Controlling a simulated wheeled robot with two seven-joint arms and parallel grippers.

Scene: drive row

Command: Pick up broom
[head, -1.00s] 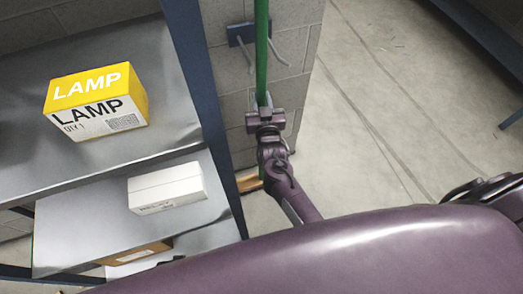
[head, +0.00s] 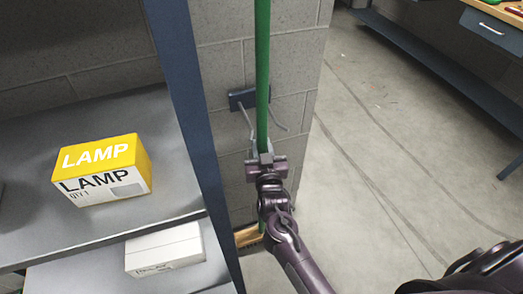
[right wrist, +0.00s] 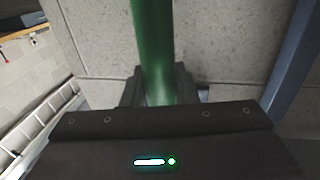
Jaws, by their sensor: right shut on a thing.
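The broom (head: 262,75) shows as an upright green handle against the grey block wall, in front of a blue hook bracket (head: 242,99) with two prongs. A tan part (head: 249,237) shows low behind my arm and may be the broom's head; most of it is hidden. My right gripper (head: 264,157) is shut on the green handle just below the bracket. In the right wrist view the handle (right wrist: 153,50) runs down between the fingers (right wrist: 158,88). My left gripper cannot be made out.
A blue shelf post (head: 190,110) stands close left of the handle. The shelf holds a yellow and white lamp box (head: 103,168) and, lower, a white box (head: 165,250). Open floor (head: 390,130) lies to the right. A workbench (head: 495,28) stands at the far right.

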